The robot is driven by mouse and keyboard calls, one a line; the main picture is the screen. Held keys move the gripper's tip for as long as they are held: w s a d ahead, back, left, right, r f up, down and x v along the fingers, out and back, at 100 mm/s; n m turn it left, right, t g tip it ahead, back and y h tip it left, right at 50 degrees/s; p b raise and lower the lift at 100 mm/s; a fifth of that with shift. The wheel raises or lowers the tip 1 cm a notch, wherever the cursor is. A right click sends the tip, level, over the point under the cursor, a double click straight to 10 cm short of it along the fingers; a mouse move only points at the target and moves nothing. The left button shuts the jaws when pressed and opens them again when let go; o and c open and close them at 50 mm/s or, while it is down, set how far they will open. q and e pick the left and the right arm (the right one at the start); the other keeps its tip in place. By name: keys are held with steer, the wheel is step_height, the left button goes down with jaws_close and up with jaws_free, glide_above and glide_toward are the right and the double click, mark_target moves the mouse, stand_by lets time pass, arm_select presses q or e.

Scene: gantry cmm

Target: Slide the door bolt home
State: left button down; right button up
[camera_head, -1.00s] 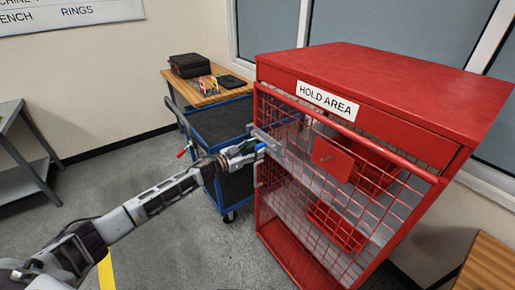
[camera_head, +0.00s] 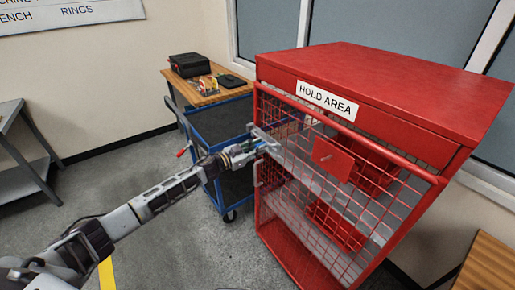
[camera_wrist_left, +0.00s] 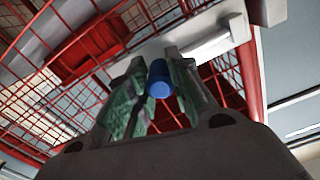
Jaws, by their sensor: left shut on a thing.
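The red cage cabinet with a HOLD AREA sign has a mesh door (camera_head: 335,205). A grey metal door bolt (camera_head: 262,132) sits at the door's left edge, and its body also shows in the left wrist view (camera_wrist_left: 205,45). The bolt's blue-tipped handle (camera_wrist_left: 160,80) is between my left fingers in the wrist view. My left gripper (camera_head: 268,146) is shut on this handle, and its green-padded fingers show in the wrist view (camera_wrist_left: 158,95). In the head view the fingers cover the handle. How far the bolt is slid cannot be told. My right gripper is not in view.
A blue cart (camera_head: 222,130) stands just left of the cabinet, behind my left arm. A wooden bench (camera_head: 205,90) with a black case (camera_head: 189,65) is behind it. A grey table (camera_head: 22,150) is at far left. The floor in front of the cabinet is clear.

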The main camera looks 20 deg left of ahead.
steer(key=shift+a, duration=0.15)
arm_select(q)
steer(key=shift+w+a, duration=0.35)
steer(key=shift+a, duration=0.1)
steer(key=shift+w+a+p, duration=0.15)
steer(key=shift+w+a, duration=0.5)
steer(key=shift+a, duration=0.25)
steer(key=shift+w+a+p, duration=0.15)
steer(key=shift+w+a, duration=0.45)
steer(key=shift+a, duration=0.25)
steer(key=c, duration=1.5)
jaws_free()
steer(key=shift+o, duration=1.2)
steer(key=shift+w+f, duration=0.1)
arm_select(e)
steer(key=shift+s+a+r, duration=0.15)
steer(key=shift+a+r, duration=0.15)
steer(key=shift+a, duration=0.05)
